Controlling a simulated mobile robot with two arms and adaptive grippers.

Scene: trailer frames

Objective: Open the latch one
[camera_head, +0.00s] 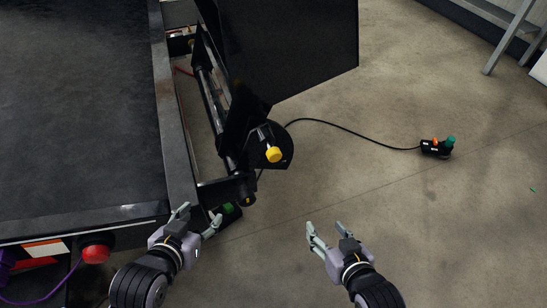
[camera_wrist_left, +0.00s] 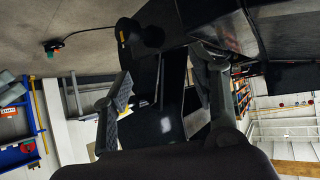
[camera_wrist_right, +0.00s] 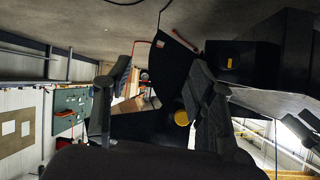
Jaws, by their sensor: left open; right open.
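A yellow knob (camera_head: 273,154), which looks like the latch, sits on a rounded black plate (camera_head: 283,138) at the end of the trailer's black hinged arm. A yellow knob (camera_wrist_right: 181,118) also shows in the right wrist view beside one finger. My left gripper (camera_head: 200,214) is open and empty, near the trailer frame's corner, below and left of the knob. My right gripper (camera_head: 325,228) is open and empty over the floor, below and right of the knob. Neither gripper appears to touch the knob. The latch's mechanism is too dark to make out.
The trailer bed (camera_head: 80,110) fills the left, with a red light (camera_head: 96,254) at its near edge. A large black panel (camera_head: 295,45) stands above the knob. A cabled control box (camera_head: 437,148) lies on the floor at right. The floor between is clear.

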